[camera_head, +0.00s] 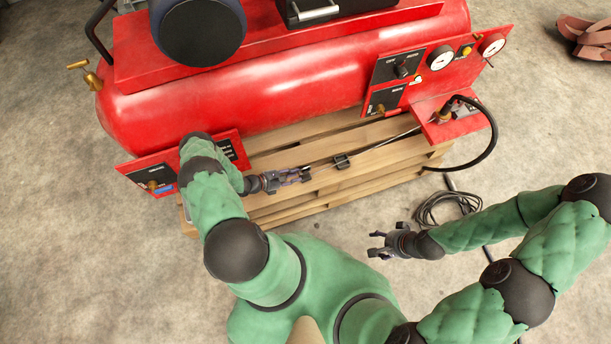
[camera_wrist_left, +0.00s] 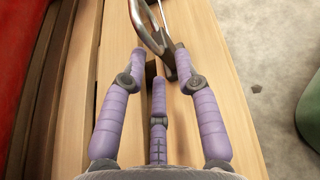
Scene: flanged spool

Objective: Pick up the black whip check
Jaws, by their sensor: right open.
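The black whip check (camera_head: 342,161) lies along the top of the wooden pallet, a thin cable with a dark fitting at its middle, running up right toward the red compressor's outlet panel. My left gripper (camera_head: 300,175) is over the pallet at the cable's left end. In the left wrist view a dark metallic loop (camera_wrist_left: 151,32) reaches down between the fingertips of my left gripper (camera_wrist_left: 158,62). Its purple fingers stand apart, with the loop's lower end close to the right fingertip; whether they touch I cannot tell. My right gripper (camera_head: 380,245) is open and empty over the floor.
The red compressor (camera_head: 290,95) stands on the wooden pallet (camera_head: 385,160), close behind my left gripper. A black hose (camera_head: 490,140) arcs from its outlet panel (camera_head: 455,122). Coiled dark cable (camera_head: 440,208) lies on the floor near my right arm. Concrete floor at left is clear.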

